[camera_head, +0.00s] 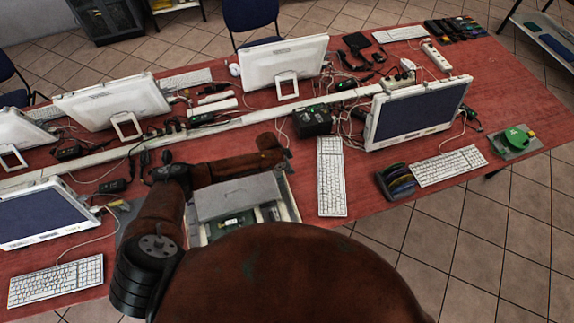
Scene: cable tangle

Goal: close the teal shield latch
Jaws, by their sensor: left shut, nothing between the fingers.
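I cannot make out a teal shield latch; my arm and body hide part of the area in front of me. An open pale case (292,200) stands on the table there, with a grey panel (238,196) and a small green board (236,220) in it. My left gripper (284,152) is at the end of the rust-brown arm, over the far edge of the case. It is shut and holds nothing. Whether it touches the case is unclear. My right gripper is not in view.
A white keyboard (331,176) lies right of the case. A black box (312,121) and loose cables lie behind it. Monitors stand around, one at the right (416,112). A green round object (516,138) sits on a plate at the far right. Bare red tabletop shows right of the keyboard.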

